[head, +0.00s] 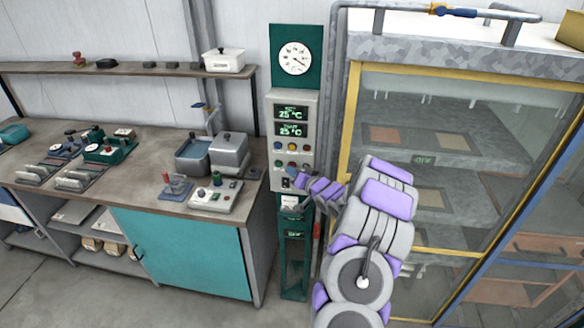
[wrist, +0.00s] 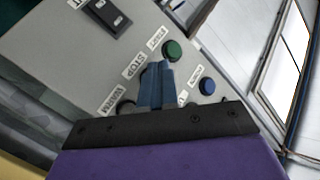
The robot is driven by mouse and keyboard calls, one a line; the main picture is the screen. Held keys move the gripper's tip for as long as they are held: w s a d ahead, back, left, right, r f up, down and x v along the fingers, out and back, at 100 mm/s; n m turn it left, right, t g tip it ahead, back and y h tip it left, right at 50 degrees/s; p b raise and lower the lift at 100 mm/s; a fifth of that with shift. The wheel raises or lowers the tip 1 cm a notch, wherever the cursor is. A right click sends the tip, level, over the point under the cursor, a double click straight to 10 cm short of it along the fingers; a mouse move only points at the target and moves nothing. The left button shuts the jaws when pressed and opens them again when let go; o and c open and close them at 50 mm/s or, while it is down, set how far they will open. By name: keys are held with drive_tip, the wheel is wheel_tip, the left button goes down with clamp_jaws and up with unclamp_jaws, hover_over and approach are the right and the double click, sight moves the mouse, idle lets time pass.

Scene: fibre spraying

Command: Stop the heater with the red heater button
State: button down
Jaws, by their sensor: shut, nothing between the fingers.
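The grey control panel (head: 297,101) has two green temperature displays reading about 25 °C and rows of small coloured buttons. My gripper (head: 292,178) is at the panel's lower part. In the wrist view my shut, empty gripper (wrist: 162,68) has its blue-grey fingers over the panel face, beside a label reading STOP (wrist: 131,82). A green button (wrist: 173,50) and a blue button (wrist: 207,86) show beside the fingers. No red button shows in the wrist view; the fingers cover part of the button area. I cannot tell whether the fingertips touch anything.
A workbench (head: 150,185) with tools and boxes stands left of the panel. A yellow-framed glass cabinet (head: 440,150) stands close on the right. A round gauge (head: 295,59) is above the panel. Floor is free at the lower left.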

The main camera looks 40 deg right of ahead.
drive_tip(key=shift+s+a, duration=0.45)
drive_tip(key=shift+a, duration=0.05)
drive_tip(key=s+a+b, duration=0.2)
drive_tip(key=s+a, duration=0.1)
drive_tip(key=shift+s+a, duration=0.1)
drive_tip(key=shift+a, duration=0.3)
idle(0.9)
